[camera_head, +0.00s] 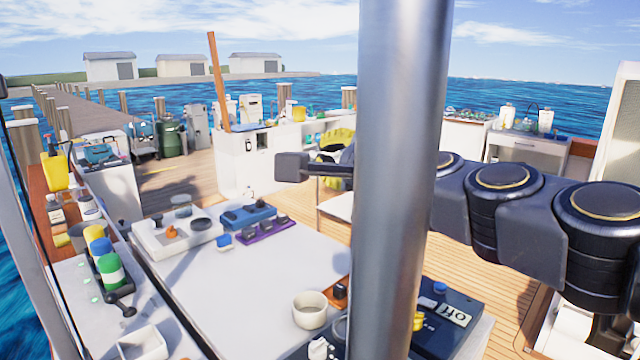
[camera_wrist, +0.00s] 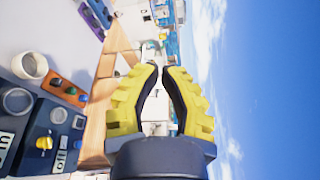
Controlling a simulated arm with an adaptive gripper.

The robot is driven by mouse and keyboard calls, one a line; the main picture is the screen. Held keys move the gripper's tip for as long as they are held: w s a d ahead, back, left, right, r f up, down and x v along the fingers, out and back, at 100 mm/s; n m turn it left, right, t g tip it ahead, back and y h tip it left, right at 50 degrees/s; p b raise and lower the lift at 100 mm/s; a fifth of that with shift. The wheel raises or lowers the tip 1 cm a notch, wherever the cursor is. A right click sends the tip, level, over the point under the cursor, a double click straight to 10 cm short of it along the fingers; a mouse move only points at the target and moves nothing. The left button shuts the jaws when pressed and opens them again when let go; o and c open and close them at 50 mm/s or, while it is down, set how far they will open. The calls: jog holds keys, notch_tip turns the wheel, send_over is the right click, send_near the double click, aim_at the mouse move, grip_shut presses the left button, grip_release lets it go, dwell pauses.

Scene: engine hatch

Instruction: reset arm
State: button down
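My gripper (camera_wrist: 160,67) shows in the wrist view with two yellow ribbed fingers with dark inner pads. Its fingertips lie close together with a thin gap at the tips, and nothing is held between them. In the head view my arm comes in from the right and passes behind a grey pole. The pole hides part of the arm's end. A dark end part sticks out left of the pole, with yellow beside it, above the deck beyond the white table (camera_head: 250,285).
The table bears a cream bowl (camera_head: 310,310), a dark control box (camera_head: 445,318), a purple tray (camera_head: 263,230) and a blue case (camera_head: 248,214). Bottles stand on the left ledge. A wooden post (camera_head: 217,80) rises from a white cabinet (camera_head: 240,168). The table's middle is clear.

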jog(key=s+d+f+n+g+h, duration=0.4)
jog(key=s+d+f+n+g, duration=0.2)
jog(key=s+f, duration=0.3)
jog(key=s+d+f+n+g+h, duration=0.3)
jog(key=s+d+f+n+g, duration=0.3)
jog(key=f, duration=0.5)
jog(key=s+a+f+n+g, duration=0.1)
jog(key=s+f+n+g, duration=0.1)
jog(key=s, duration=0.6)
jog(key=s+a+f+n+g, duration=0.1)
jog(key=s+a+f+g, duration=0.1)
jog(key=s, duration=0.6)
notch_tip(320, 180, down, 3)
jog(key=shift+s+r+n+g+h, duration=0.1)
jog(key=shift+s+n+g+h, duration=0.2)
jog(key=shift+n+g+h, duration=0.15)
jog(key=shift+a, duration=0.1)
